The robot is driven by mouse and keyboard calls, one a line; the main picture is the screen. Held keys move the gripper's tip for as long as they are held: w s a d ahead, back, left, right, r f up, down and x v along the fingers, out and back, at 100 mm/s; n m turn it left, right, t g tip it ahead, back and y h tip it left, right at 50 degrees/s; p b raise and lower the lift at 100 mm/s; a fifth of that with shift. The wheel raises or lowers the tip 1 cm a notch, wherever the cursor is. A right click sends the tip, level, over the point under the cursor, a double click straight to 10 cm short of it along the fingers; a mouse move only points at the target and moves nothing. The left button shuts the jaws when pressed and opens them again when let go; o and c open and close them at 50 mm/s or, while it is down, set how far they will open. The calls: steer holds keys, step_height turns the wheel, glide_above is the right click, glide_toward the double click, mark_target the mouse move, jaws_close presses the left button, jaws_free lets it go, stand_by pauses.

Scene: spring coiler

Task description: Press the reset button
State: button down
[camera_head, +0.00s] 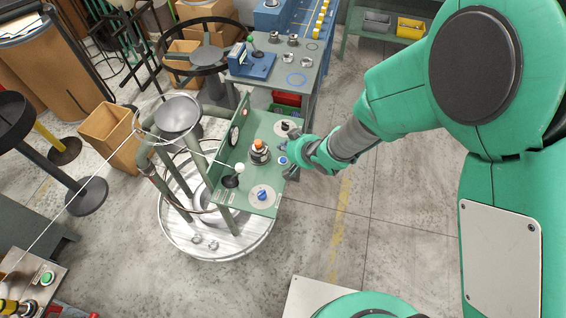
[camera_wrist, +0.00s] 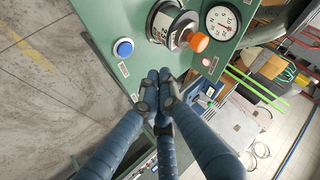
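A blue round push button (camera_wrist: 123,48) in a pale ring sits on the green control panel (camera_wrist: 105,15), at the upper left of the wrist view. It also shows in the head view (camera_head: 283,160), at the panel's right edge; which button is the reset button I cannot read. My gripper (camera_wrist: 158,78) has its dark fingers drawn together, with nothing seen between them. In the wrist view the fingertips appear below and right of the blue button, apart from it. In the head view my gripper (camera_head: 293,158) is close to the panel's right edge, beside the button.
An orange-topped control (camera_wrist: 198,42) and a gauge (camera_wrist: 222,22) are right of the button in the wrist view. The panel also carries a blue knob (camera_head: 263,195) and a white-ball lever (camera_head: 239,168). A workbench (camera_head: 300,75) stands behind. Floor right of the panel is clear.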

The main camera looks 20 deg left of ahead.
mark_target(284, 161)
steer(key=shift+f+b, duration=1.55)
steer(key=shift+f, duration=0.8)
steer(key=shift+f, duration=0.75)
stand_by(0.8)
steer(key=shift+r, duration=0.2)
steer(key=shift+r+p, duration=0.55)
steer(key=shift+r, duration=0.05)
steer(key=shift+r+p, duration=2.35)
steer(key=shift+r, duration=0.15)
